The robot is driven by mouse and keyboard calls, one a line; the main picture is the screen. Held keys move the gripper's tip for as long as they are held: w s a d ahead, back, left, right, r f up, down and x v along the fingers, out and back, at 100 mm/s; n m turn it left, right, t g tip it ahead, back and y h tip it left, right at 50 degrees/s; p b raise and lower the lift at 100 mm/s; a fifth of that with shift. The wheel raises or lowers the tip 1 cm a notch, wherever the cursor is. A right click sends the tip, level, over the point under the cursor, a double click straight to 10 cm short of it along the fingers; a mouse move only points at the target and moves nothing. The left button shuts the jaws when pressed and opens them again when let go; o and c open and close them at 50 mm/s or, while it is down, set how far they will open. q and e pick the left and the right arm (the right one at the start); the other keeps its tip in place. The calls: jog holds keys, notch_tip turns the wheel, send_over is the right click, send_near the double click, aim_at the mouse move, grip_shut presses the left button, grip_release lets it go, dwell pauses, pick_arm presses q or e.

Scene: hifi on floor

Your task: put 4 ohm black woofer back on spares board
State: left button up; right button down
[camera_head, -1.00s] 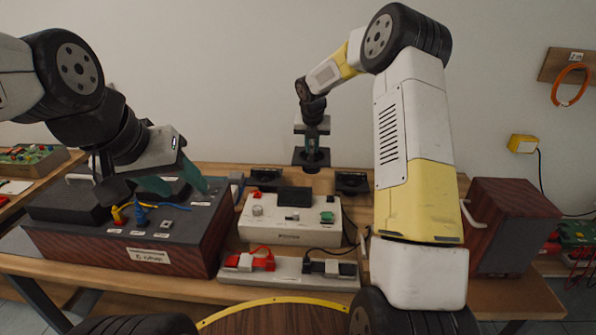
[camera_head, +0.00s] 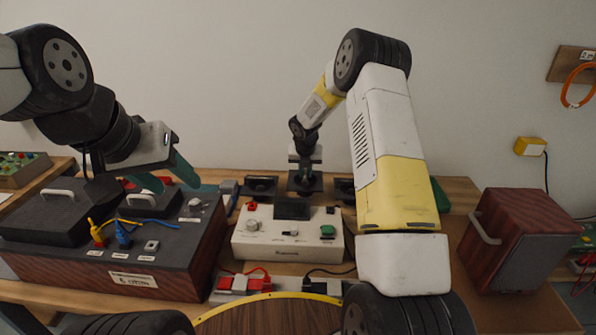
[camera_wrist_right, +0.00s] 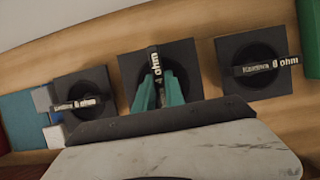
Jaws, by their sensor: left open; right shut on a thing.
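The 4 ohm black woofer (camera_head: 305,189) has a square black plate and a label bar reading "4 ohm" in the right wrist view (camera_wrist_right: 131,68). My right gripper (camera_wrist_right: 158,90) is shut on its bar with green fingers; it also shows in the head view (camera_head: 305,172). The woofer is between two similar black woofers, left (camera_wrist_right: 60,92) and right (camera_wrist_right: 228,50), in a row over the wooden board (camera_wrist_right: 25,68). I cannot tell whether its plate touches the wood. My left gripper (camera_head: 178,184) is open and empty above the dark wood-sided box (camera_head: 180,245).
A white device (camera_head: 270,240) with knobs stands in front of the woofers. A red-brown speaker cabinet (camera_head: 525,240) stands at the right. A small blue-grey block group (camera_wrist_right: 48,112) is left of the left woofer. A green item (camera_wrist_right: 310,35) is at the right.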

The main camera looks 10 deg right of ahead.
jog(key=shift+f, duration=1.45)
jog(key=c, duration=1)
grip_release()
jog(key=shift+s, duration=0.1)
jog(key=shift+o, duration=0.2)
jog(key=s+r+m, duration=0.6)
jog(key=s+r, duration=0.3)
jog(key=r, duration=0.4)
jog(key=s+r+m, duration=0.6)
jog(key=s+r, duration=0.2)
jog(key=r, duration=0.5)
jog(key=s+r+m+t+y, duration=0.1)
jog(key=s+r+m, duration=0.1)
jog(key=s+m, duration=0.8)
jog(key=s+a+r+m+y, duration=0.1)
jog(key=s+r+m+y, duration=0.1)
jog(key=s+m, duration=0.9)
jog(key=s+r, duration=0.1)
jog(key=s, duration=0.3)
jog(key=shift+s+r+t, duration=0.25)
jog(key=shift+s+t, duration=0.1)
jog(key=shift+t, duration=0.05)
